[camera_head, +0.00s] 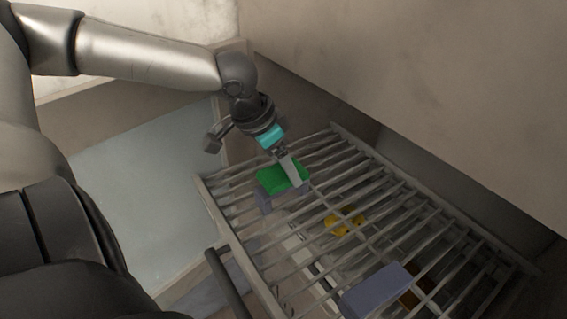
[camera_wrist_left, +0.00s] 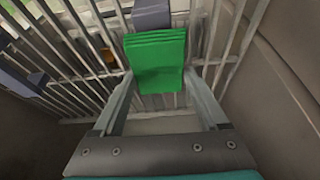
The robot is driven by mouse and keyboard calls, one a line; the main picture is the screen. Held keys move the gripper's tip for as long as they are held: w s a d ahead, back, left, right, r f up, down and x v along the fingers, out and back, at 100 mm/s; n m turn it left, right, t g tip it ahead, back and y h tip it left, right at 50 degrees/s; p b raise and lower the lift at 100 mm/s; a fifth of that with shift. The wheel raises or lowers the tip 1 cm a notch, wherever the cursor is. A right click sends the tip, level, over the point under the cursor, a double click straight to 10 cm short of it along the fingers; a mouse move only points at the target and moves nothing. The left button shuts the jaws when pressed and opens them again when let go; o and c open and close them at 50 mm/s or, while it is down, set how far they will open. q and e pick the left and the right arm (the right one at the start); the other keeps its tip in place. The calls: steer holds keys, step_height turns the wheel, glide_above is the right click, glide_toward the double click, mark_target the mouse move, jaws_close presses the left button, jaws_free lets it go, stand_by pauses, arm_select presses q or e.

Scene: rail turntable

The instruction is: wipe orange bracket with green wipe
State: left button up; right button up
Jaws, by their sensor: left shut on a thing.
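My left gripper (camera_head: 293,172) is shut on the green wipe (camera_head: 280,179), over the bars of a metal rack. In the left wrist view the folded green wipe (camera_wrist_left: 155,62) hangs between the two fingers (camera_wrist_left: 158,100). A yellow-orange piece (camera_head: 344,221) sits among the bars, to the lower right of the wipe and apart from it. A small orange piece (camera_wrist_left: 108,57) shows left of the wipe in the left wrist view. A brown-orange piece (camera_head: 415,299) shows partly behind a box at the lower right. I cannot tell which is the orange bracket. My right gripper is out of view.
The barred rack (camera_head: 232,222) fills the middle and lower right. A blue-grey block (camera_head: 264,201) is beside and below the wipe. A larger blue-grey box (camera_head: 375,291) is at the lower right. A plain wall (camera_head: 420,80) rises behind the rack.

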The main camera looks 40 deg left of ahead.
arm_select(q)
steer(key=shift+f+b, duration=0.45)
steer(key=shift+f, duration=0.25)
stand_by(0.7)
